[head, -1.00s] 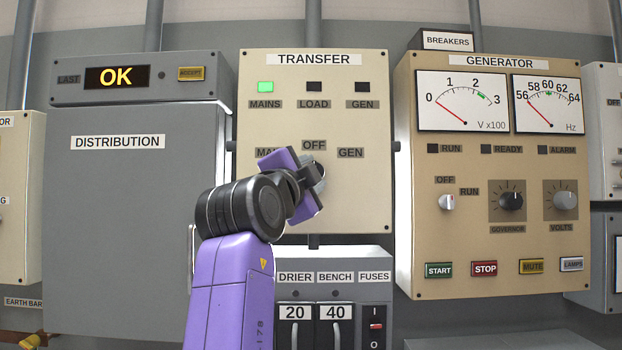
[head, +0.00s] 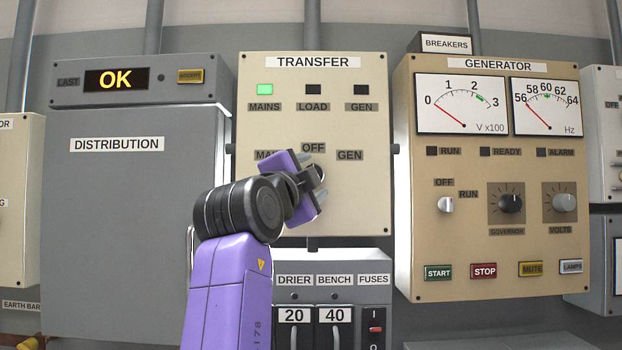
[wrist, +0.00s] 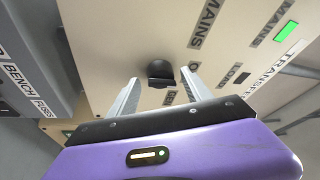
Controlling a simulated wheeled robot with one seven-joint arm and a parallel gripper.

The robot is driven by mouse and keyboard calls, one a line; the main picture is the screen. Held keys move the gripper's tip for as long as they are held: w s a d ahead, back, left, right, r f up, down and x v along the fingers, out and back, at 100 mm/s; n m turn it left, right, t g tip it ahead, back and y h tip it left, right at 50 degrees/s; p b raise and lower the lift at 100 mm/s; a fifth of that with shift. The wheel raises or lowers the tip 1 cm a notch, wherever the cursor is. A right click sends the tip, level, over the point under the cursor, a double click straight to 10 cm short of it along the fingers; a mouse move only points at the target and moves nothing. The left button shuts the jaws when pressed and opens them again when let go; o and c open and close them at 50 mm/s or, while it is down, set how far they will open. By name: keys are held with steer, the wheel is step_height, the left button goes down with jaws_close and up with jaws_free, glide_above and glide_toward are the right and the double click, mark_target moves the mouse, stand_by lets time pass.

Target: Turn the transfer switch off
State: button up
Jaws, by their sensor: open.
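The cream TRANSFER panel (head: 268,80) stands in the middle of the head view, with its green MAINS lamp (head: 265,90) lit and the LOAD and GEN lamps dark. Its switch is a dark knob (wrist: 160,72) below the OFF label (head: 313,148), between the MAINS and GEN labels. My gripper (head: 314,177) is at the panel and hides most of the knob in the head view. In the wrist view my gripper (wrist: 160,83) is open, with a pale finger on either side of the knob, near the fingertips. I cannot tell whether they touch it or where it points.
The grey DISTRIBUTION cabinet (head: 110,230) is to the left. The GENERATOR panel (head: 480,280), with dials, knobs and buttons, is to the right. A grey box with DRIER, BENCH and FUSES switches (head: 330,265) sits just below the transfer panel.

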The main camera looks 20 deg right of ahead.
steer(key=v, duration=0.7)
steer(key=shift+s+a+f+b, duration=0.2)
steer(key=shift+s+b, duration=0.1)
steer(key=shift+b, duration=0.05)
